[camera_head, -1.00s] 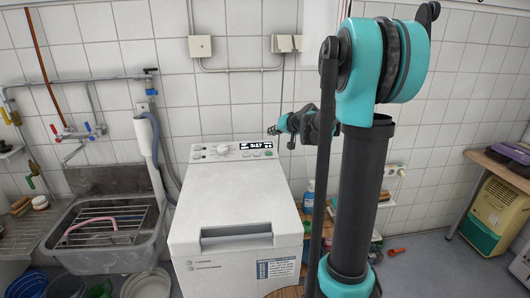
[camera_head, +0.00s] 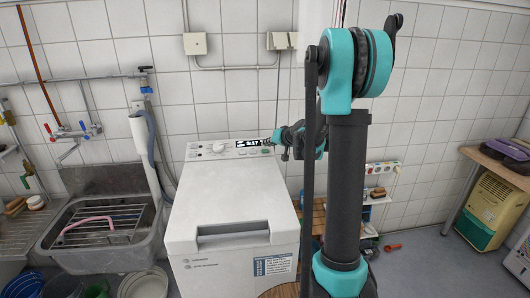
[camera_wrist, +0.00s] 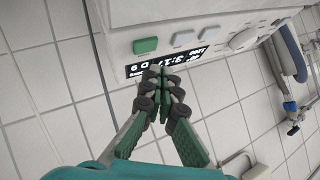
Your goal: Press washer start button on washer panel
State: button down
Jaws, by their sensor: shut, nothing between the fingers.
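The white top-loading washer (camera_head: 215,205) stands against the tiled wall. Its panel (camera_head: 232,149) along the back edge has a dial, a lit display and several buttons. A green button (camera_head: 266,151) sits at the panel's right end. In the wrist view the green button (camera_wrist: 145,45) is beside the grey buttons and the display (camera_wrist: 160,64). My gripper (camera_head: 275,140) is at the panel's right end with its fingers shut and empty. In the wrist view my gripper (camera_wrist: 160,72) has its fingertips over the display's edge, apart from the green button in the picture; contact cannot be told.
A metal sink (camera_head: 105,225) with a rack stands left of the washer, with buckets below it. A grey hose (camera_head: 150,150) hangs between them. A small shelf (camera_head: 380,185) is on the right. A table (camera_head: 490,160) stands at the far right.

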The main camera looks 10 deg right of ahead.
jog(key=shift+w+f, duration=0.15)
jog(key=shift+f, duration=0.45)
dwell(1.1)
jog(key=shift+w+f, duration=0.1)
jog(key=shift+f, duration=0.25)
jog(key=shift+w+f, duration=0.1)
jog(key=shift+f, duration=0.3)
dwell(0.5)
jog(key=shift+r, duration=0.15)
dwell(0.3)
jog(key=shift+s+r, duration=0.2)
jog(key=shift+r, duration=0.45)
jog(key=r, duration=0.2)
jog(key=s+r, duration=0.1)
jog(key=r, duration=0.1)
jog(key=shift+s+r, duration=0.2)
jog(key=shift+r, duration=0.2)
